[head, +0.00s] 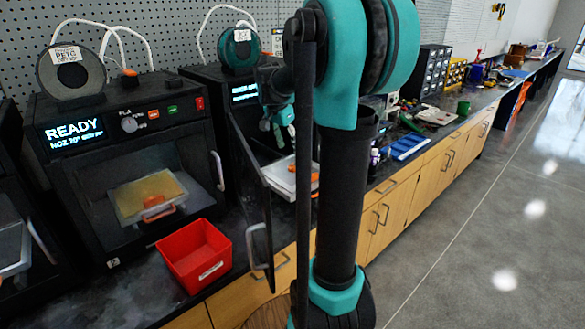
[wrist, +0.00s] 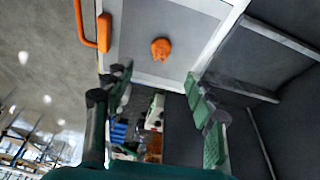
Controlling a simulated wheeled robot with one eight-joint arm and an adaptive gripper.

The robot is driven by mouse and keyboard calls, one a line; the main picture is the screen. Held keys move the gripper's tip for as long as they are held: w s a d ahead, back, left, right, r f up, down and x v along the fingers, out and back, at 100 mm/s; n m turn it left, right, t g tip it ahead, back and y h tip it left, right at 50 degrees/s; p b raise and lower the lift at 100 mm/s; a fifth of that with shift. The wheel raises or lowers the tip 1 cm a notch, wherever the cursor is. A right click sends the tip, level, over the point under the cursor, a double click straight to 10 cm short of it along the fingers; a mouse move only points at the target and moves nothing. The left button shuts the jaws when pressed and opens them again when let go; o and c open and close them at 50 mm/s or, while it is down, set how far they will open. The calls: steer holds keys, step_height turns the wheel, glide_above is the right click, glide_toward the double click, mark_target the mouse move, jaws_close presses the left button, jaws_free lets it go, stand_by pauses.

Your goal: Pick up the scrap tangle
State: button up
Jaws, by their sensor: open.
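The scrap tangle is a small orange lump (wrist: 161,49) on a grey, pale-edged plate (wrist: 188,22) in the wrist view. An orange handle (wrist: 86,28) is fixed along the plate's left side there. In the head view the plate (head: 283,182) sits by the second printer, partly hidden behind my arm, with a bit of orange on it. My gripper (wrist: 156,82) is open and empty, its fingers spread left and right, with the tangle between them in the picture but beyond the tips. In the head view my gripper (head: 277,125) is above the plate.
A red bin (head: 196,258) stands on the counter before the READY printer (head: 125,150). An open dark printer door (head: 262,190) stands just left of my arm. Tools, a blue tray (head: 408,146) and drawer units lie further along the counter. Floor at right is clear.

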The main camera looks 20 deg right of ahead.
mark_target(292, 163)
steer(key=shift+x, duration=3.65)
steer(key=shift+s+a, duration=0.1)
steer(key=shift+a, duration=0.05)
steer(key=c, duration=0.8)
